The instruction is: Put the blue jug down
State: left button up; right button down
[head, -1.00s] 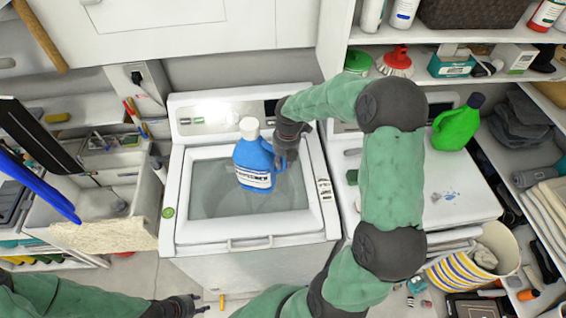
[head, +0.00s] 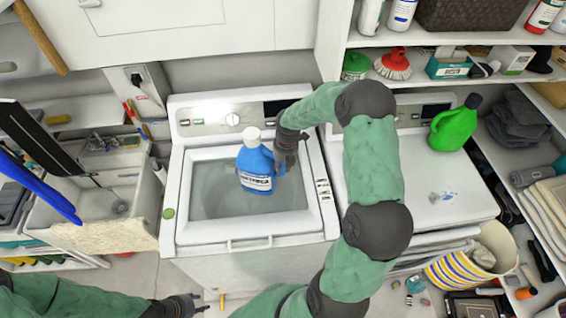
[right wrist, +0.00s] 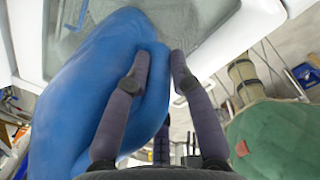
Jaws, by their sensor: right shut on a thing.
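The blue jug (head: 255,165), with a white cap and a label, is upright over the glass lid of the left white washer (head: 180,215). I cannot tell whether its base touches the lid. My right gripper (head: 283,166) is at the jug's right side, shut on its handle. In the right wrist view the jug (right wrist: 85,90) fills the left side, and the fingers of the gripper (right wrist: 160,60) close around the handle. My left gripper (head: 202,303) is low at the bottom of the head view, in front of the washer, empty with its fingers apart.
A second white machine (head: 455,190) stands to the right, with a green jug (head: 455,126) at its back. A sink (head: 90,232) is at the left. Shelves with bottles and a red brush (head: 393,62) are above right. A striped basket (head: 462,273) stands at lower right.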

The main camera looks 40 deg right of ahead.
jog(key=shift+w+d+r, duration=0.1)
jog(key=shift+w+r, duration=0.05)
jog(key=shift+r, duration=0.05)
jog(key=c, duration=1.4)
grip_release()
jog(key=shift+s+f, duration=0.2)
jog(key=shift+f, duration=0.05)
jog(key=shift+c, duration=0.2)
jog(key=o, duration=0.4)
jog(key=shift+c, duration=0.2)
jog(key=shift+r, duration=0.1)
notch_tip(320, 180, up, 12)
jog(key=b, duration=0.1)
jog(key=shift+s+d, duration=0.15)
jog(key=shift+s, duration=0.25)
